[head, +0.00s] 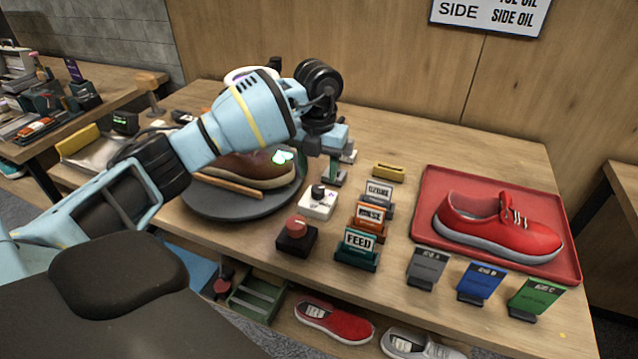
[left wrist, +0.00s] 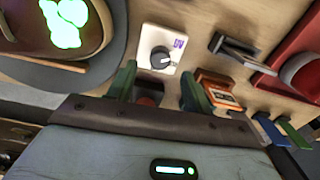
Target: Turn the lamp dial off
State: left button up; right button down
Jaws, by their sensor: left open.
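The lamp dial is a black knob on a small white box (head: 318,202), on the table right of the round dark turntable. In the left wrist view the knob (left wrist: 161,58) sits on its white box with a purple "UV" mark, ahead of the fingertips and roughly between them. My left gripper (head: 334,166) is above the table, just behind and above the box. Its two green fingers (left wrist: 158,86) are apart with nothing held between them. They appear clear of the knob. My right gripper is not in view.
A brown shoe (head: 245,168) with glowing green patches stands on the turntable (head: 240,208). A red button box (head: 297,237) is in front of the dial. Signs (head: 357,245) stand to its right. A red sneaker (head: 497,225) lies on a red tray (head: 437,187).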

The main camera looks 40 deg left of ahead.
aim_at(318, 187)
pick_arm(q)
notch_tip(318, 187, down, 4)
jog(key=shift+r, duration=0.2)
jog(key=shift+f, duration=0.6)
jog(key=c, duration=1)
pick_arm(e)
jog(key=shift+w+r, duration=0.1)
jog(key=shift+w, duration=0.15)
